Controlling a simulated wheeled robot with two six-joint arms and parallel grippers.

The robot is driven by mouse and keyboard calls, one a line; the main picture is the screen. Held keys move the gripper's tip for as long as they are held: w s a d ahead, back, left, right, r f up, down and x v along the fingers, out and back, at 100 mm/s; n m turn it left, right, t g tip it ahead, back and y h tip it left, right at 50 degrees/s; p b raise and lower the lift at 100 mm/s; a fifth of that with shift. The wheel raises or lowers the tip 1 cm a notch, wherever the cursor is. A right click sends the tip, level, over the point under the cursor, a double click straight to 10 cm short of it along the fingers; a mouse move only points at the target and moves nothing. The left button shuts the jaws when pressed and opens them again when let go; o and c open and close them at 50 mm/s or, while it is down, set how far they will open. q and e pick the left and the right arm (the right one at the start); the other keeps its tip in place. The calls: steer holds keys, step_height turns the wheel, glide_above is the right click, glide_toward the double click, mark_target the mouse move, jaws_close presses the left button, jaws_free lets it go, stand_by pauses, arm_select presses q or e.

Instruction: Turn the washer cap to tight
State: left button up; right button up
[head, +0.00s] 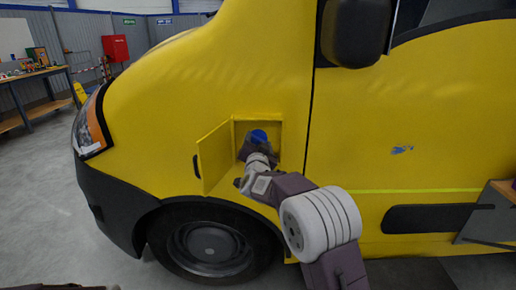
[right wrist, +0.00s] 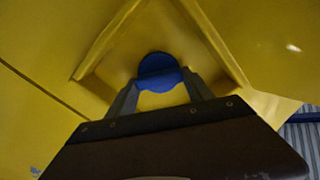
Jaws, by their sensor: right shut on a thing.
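The blue washer cap (head: 258,136) sits inside a square yellow recess in the side of the yellow vehicle. The recess door (head: 214,157) stands open to the left. My right gripper (head: 256,146) reaches into the recess and is shut on the cap. In the right wrist view the round blue cap (right wrist: 158,70) sits between the two fingers of my right gripper (right wrist: 160,86), with its lower part between them. I cannot read any tight mark on the cap. My left gripper does not show in the head view.
The front wheel (head: 210,248) and dark bumper are below the recess. A black mirror (head: 355,30) hangs above right. A workbench (head: 30,90) and a red box (head: 115,48) stand far left. The grey floor at left is clear.

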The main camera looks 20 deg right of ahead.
steer(key=m+b, duration=0.2)
steer(key=m, duration=0.2)
steer(key=m+b, duration=0.2)
steer(key=m, duration=0.1)
steer(key=m+b, duration=0.3)
steer(key=m, duration=0.1)
steer(key=shift+d+f+m, duration=0.15)
steer(key=shift+f+m, duration=0.15)
stand_by(0.5)
steer(key=o, duration=1.4)
steer(key=shift+c, duration=0.2)
steer(key=shift+s+r, duration=0.1)
steer(key=v, duration=0.9)
steer(key=shift+b, duration=0.3)
